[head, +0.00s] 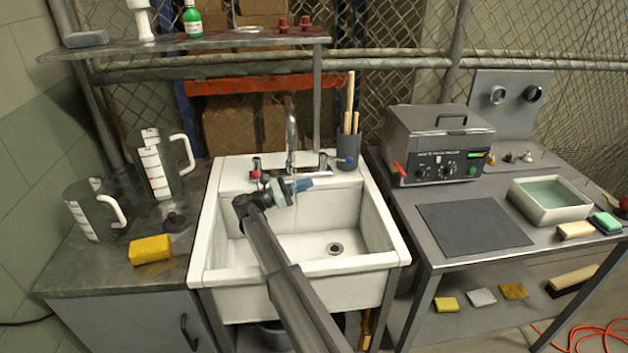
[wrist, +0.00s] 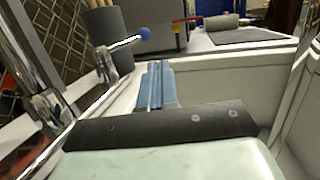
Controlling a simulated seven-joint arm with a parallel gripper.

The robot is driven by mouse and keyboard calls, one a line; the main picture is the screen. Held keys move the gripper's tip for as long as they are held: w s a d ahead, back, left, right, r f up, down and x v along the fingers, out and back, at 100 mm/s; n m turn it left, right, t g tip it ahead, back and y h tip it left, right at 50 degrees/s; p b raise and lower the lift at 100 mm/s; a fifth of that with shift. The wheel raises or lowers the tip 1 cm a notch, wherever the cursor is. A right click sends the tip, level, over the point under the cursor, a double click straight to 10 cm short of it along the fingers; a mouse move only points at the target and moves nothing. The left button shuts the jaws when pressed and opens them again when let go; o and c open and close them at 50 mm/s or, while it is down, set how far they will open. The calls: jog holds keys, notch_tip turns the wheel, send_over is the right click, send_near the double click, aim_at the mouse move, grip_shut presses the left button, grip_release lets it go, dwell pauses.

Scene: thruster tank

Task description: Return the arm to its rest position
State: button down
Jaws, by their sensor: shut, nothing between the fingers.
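My arm reaches up from the bottom of the head view over the white sink (head: 375,225). My gripper (head: 312,184) is above the rear part of the basin, just below the tap (head: 290,140), with its blue fingers pointing right. The wrist view shows the blue fingers (wrist: 157,85) pressed together with nothing between them. They point toward the sink's right side and the dark brush holder (wrist: 110,40). No object is held.
The holder (head: 348,150) with wooden handles stands on the sink's back right corner. A metal box with dials (head: 440,140) and a dark mat (head: 470,228) are on the right table. Measuring jugs (head: 160,165) and a yellow sponge (head: 150,249) are left. The basin floor is clear around the drain.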

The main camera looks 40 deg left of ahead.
jog(key=shift+s+a, duration=0.15)
jog(key=shift+s, duration=0.15)
